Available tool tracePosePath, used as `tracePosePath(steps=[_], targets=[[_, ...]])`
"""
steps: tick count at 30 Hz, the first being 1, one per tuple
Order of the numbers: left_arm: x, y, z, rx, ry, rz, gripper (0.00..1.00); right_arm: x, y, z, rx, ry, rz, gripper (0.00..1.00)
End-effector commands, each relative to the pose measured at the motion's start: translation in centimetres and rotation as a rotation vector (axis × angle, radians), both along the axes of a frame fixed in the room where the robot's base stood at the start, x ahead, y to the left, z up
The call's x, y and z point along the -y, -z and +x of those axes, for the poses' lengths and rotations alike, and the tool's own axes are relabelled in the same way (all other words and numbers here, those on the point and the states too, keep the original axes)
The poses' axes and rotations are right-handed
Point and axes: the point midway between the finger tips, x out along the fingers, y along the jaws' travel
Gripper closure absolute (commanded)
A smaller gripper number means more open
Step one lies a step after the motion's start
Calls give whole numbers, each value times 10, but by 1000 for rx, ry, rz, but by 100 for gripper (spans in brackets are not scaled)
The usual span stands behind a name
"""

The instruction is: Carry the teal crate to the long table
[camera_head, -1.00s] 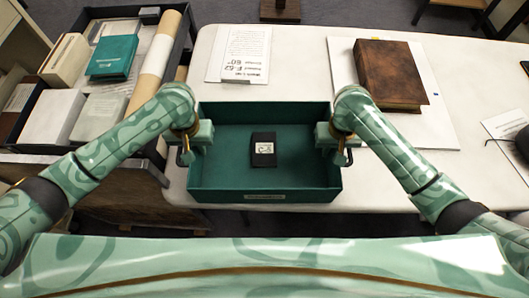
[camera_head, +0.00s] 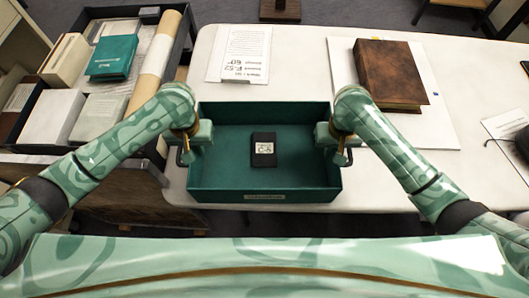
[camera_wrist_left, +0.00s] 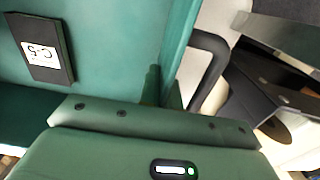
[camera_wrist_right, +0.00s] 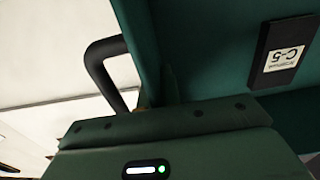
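The teal crate (camera_head: 264,115) is an open-topped box, level in front of my body in the head view. A small black box (camera_head: 263,149) with a white label lies inside it; the label reads C-5 in the right wrist view (camera_wrist_right: 283,52). My left gripper (camera_head: 193,146) is shut on the crate's left wall, beside a dark handle (camera_wrist_left: 208,70). My right gripper (camera_head: 333,144) is shut on the right wall, beside another handle (camera_wrist_right: 104,70). The white long table (camera_head: 440,185) shows behind and around the crate. I cannot tell whether the crate's underside touches the tabletop.
On the table are a brown book (camera_head: 391,74) on white paper, a printed sheet (camera_head: 240,54) behind the crate, and papers with a dark object at the right edge. A dark cart (camera_head: 176,60) with boxes, a teal book and a paper roll stands close at left.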

Motion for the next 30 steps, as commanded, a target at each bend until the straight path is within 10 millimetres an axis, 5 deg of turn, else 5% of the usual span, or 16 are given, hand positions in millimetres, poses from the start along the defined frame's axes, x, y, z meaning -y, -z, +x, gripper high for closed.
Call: tracePosePath(steps=[30], targets=[[-1, -8, 1, 6, -2, 3, 100, 1, -8, 2, 7, 2, -2, 100]])
